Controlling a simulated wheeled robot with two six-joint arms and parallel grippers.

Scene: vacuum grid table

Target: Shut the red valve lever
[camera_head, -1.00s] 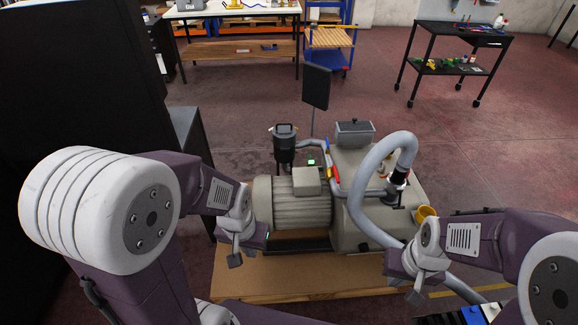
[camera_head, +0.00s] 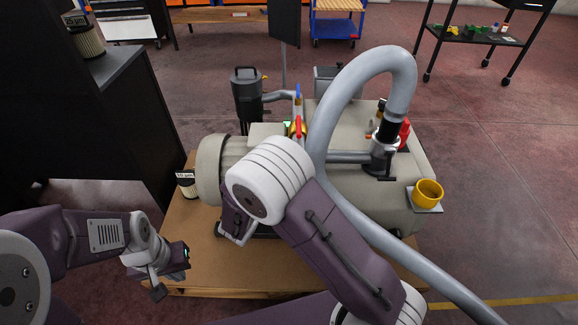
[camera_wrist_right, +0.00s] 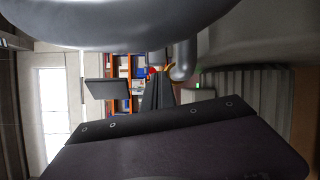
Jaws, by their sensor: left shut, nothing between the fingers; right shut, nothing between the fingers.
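The red valve lever (camera_head: 303,127) shows only partly in the head view, just above the white joint of my right arm, with a blue lever (camera_head: 297,96) above it on the pump's pipe. A small red spot also shows in the right wrist view (camera_wrist_right: 152,70), too small to identify surely. The pump (camera_head: 350,190) stands on a wooden pallet. My left gripper (camera_head: 168,285) is shut and empty at the pallet's front left, well away from the lever. My right arm lies across the front of the pump.
A thick grey hose (camera_head: 325,110) arches over the pump and runs down to the front right. A yellow cup (camera_head: 428,192) sits at the pump's right end. A small filter (camera_head: 187,184) stands on the pallet (camera_head: 185,225) at left. A black cabinet (camera_head: 120,100) is farther left.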

